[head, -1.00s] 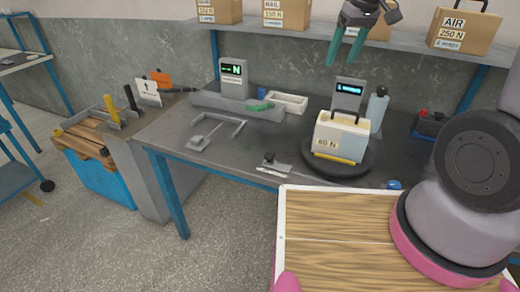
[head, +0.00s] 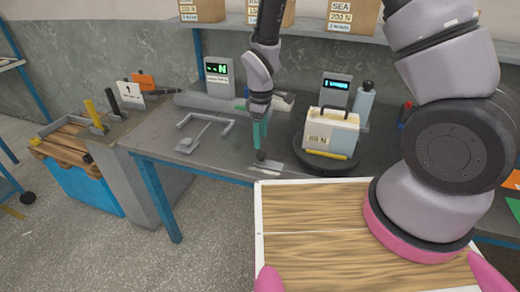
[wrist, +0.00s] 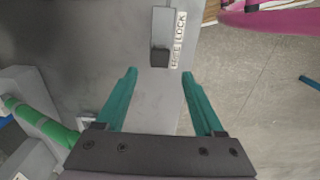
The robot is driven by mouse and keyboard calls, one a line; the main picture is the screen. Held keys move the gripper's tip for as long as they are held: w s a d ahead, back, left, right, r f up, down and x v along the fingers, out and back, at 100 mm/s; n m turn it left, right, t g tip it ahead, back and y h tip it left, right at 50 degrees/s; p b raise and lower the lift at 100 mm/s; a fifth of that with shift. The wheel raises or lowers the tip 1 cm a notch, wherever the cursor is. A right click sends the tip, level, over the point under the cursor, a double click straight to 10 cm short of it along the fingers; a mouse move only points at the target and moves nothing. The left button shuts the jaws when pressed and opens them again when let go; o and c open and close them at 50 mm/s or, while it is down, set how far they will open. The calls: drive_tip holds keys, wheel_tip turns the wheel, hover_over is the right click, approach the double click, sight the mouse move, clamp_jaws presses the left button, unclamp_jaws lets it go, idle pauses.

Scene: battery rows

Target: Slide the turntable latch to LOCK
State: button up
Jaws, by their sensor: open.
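The turntable (head: 312,164) is a dark disc on the bench, bearing a pale case (head: 332,132) marked 60 N. The latch is a small dark block (wrist: 160,57) on a light plate (head: 265,171) at the bench's front edge, left of the turntable. In the wrist view, its label (wrist: 178,40) reads FREE and LOCK, and the block sits beside the FREE end. My gripper (wrist: 158,75) is open and empty, with teal fingers pointing down at the latch. The block appears just beyond the fingertips, between their lines.
A grey U-shaped frame (head: 224,127) and a small scoop-like tool lie left on the bench. A display (head: 335,88) and a bottle (head: 365,104) stand behind the case. A wooden board (head: 315,215) is in front.

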sight(261, 154)
wheel_tip(261, 154, down, 6)
drive_tip(key=shift+f, duration=0.1)
clamp_jaws()
drive_tip(key=shift+d, duration=0.1)
idle(1.5)
